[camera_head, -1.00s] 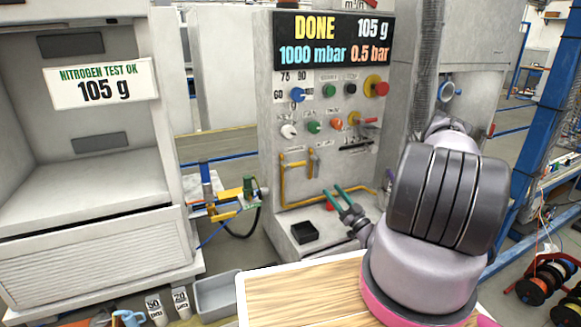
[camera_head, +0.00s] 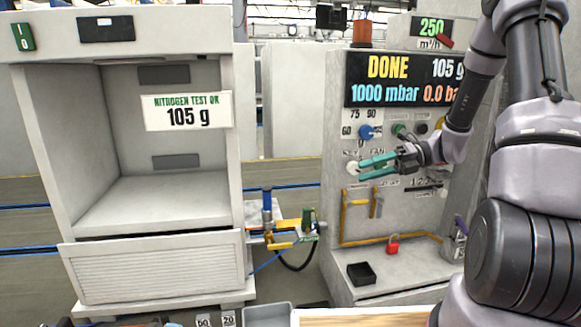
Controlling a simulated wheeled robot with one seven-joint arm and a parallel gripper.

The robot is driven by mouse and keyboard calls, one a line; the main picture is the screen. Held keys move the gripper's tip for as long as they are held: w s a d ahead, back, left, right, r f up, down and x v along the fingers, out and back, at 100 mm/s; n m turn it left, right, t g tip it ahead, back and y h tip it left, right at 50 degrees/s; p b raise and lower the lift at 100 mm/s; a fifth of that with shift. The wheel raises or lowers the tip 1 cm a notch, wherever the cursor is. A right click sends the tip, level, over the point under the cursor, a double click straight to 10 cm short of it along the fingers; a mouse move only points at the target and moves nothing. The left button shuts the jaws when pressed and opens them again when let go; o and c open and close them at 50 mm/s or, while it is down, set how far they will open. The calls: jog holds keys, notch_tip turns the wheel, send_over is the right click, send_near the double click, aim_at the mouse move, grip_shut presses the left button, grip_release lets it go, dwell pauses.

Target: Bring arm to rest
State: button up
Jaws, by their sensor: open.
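My gripper (camera_head: 378,166) is in front of the grey control panel (camera_head: 338,110), over its row of knobs. Its two teal fingers are apart and point left, with nothing between them. My arm (camera_head: 480,90) comes down from the upper right and covers the panel's right side. The panel's display (camera_head: 400,80) reads DONE, 105 g, 1000 mbar and 0.0 bar, its right end partly hidden by my arm. Whether the fingers touch the panel cannot be told.
A blue knob (camera_head: 366,131) and a white knob (camera_head: 352,168) are close to the fingers. An open grey cabinet (camera_head: 50,150) with a 105 g sign (camera_head: 187,112) stands left. A blue and yellow fitting (camera_head: 275,228) sits between them.

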jog(key=s+d+r+n+t+h, duration=0.2)
jog(key=s+r+n+t+h, duration=0.2)
jog(key=n, duration=0.8)
jog(key=s+d+r+n+t+h, duration=0.2)
jog(key=s+r+n+t+h, duration=0.2)
jog(key=s+r+n+h, duration=0.5)
jog(key=s+r+n, duration=0.3)
jog(key=r+n, duration=0.1)
jog(key=r, duration=0.1)
jog(key=shift+d+r+n+t, duration=0.15)
jog(key=shift+r+n+t, duration=0.05)
jog(key=shift+n+t, duration=0.1)
